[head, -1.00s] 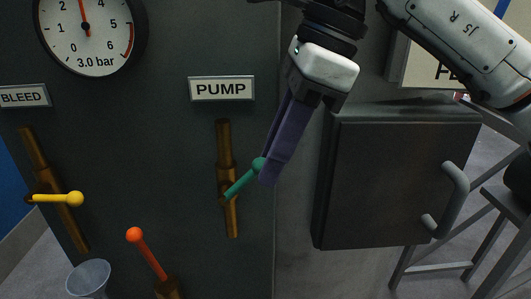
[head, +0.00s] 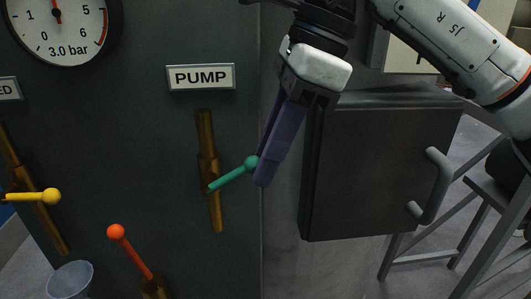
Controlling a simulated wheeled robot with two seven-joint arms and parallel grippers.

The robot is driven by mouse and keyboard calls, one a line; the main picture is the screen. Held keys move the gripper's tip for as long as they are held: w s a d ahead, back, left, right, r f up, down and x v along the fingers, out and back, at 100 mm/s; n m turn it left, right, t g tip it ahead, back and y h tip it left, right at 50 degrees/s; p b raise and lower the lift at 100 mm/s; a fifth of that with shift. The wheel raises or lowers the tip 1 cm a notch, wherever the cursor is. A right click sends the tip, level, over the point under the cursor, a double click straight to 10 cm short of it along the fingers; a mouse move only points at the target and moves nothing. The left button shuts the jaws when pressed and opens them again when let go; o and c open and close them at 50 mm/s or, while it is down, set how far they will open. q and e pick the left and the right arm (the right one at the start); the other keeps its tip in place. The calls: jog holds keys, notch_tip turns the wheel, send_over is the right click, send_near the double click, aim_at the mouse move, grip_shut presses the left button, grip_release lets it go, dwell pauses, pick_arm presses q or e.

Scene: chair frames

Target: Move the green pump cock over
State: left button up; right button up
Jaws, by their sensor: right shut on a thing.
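The green pump cock (head: 230,179) is a short lever with a ball end. It sits on a vertical brass pipe (head: 207,150) below the PUMP label (head: 200,77). The lever points right and slightly up from the pipe. My right gripper (head: 260,172) comes down from the upper right, its purple fingers shut on the ball end of the green lever. The fingers partly hide the ball. My left gripper is not in view.
A yellow lever (head: 35,196) on another brass pipe is at the left. An orange-red lever (head: 132,252) and a clear cup (head: 70,279) are lower down. A dark cabinet (head: 370,165) with a grey handle stands to the right. A pressure gauge (head: 62,20) is at the upper left.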

jog(key=shift+f, duration=0.1)
jog(key=shift+d+f+b, duration=0.35)
jog(key=shift+f+b, duration=0.3)
jog(key=shift+f, duration=0.1)
jog(key=shift+c, duration=0.2)
jog(key=shift+d+f, duration=0.1)
jog(key=shift+f, duration=0.1)
grip_shut()
jog(key=shift+d+f+b, duration=0.15)
jog(key=shift+f+b, duration=0.35)
jog(key=shift+f, duration=0.05)
jog(key=shift+d+f+b, duration=0.15)
jog(key=shift+f+b, duration=0.3)
jog(key=shift+f, duration=0.05)
jog(key=shift+c, duration=0.2)
grip_release()
